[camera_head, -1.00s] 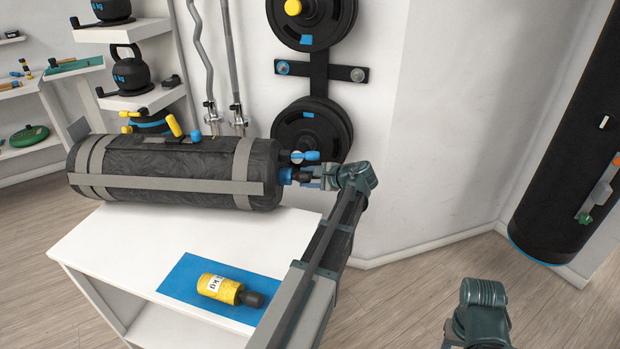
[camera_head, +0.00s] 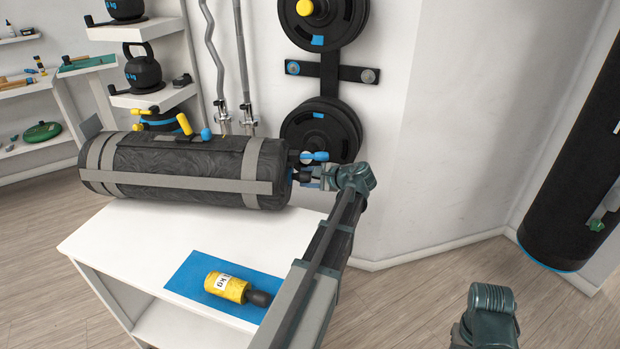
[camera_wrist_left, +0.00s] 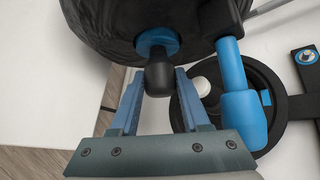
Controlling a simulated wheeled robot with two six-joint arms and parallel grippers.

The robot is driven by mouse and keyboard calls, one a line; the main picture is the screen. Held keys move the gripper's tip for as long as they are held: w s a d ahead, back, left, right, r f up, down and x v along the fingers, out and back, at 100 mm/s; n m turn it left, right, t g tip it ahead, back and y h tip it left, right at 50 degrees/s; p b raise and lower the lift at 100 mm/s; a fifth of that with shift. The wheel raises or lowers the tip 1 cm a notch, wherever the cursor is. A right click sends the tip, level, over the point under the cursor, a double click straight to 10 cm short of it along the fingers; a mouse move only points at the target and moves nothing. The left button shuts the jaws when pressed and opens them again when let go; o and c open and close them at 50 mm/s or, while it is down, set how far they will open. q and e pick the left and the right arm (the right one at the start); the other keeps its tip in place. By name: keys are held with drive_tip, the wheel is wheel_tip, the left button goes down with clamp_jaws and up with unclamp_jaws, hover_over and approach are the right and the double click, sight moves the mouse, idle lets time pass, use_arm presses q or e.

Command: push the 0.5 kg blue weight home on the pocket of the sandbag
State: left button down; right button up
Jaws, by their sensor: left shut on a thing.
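The black sandbag (camera_head: 200,160) lies on its side on a white table, its right end facing my left gripper (camera_head: 308,174). In the left wrist view, the blue weight (camera_wrist_left: 157,38) shows as a blue round face at the sandbag's end, with a black knob (camera_wrist_left: 158,76). The rest of the weight is hidden in the bag end, so its depth in the pocket cannot be read exactly. My left gripper's fingers (camera_wrist_left: 159,82) are on both sides of the knob, shut on it. My right gripper is not in view; only my right arm shows at lower right.
A blue handle (camera_wrist_left: 236,90) stands out beside the knob, close to my fingers. A yellow weight (camera_head: 226,287) lies on a blue mat (camera_head: 188,278) on the table (camera_head: 110,232). Wall-racked black plates (camera_head: 318,130) are behind my gripper.

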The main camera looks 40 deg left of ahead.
use_arm(q)
drive_tip(key=shift+s+a, duration=0.25)
drive_tip(key=shift+a, duration=0.15)
drive_tip(key=shift+c, duration=1.5)
unclamp_jaws()
drive_tip(key=p+v, duration=0.6)
drive_tip(key=v, duration=0.8)
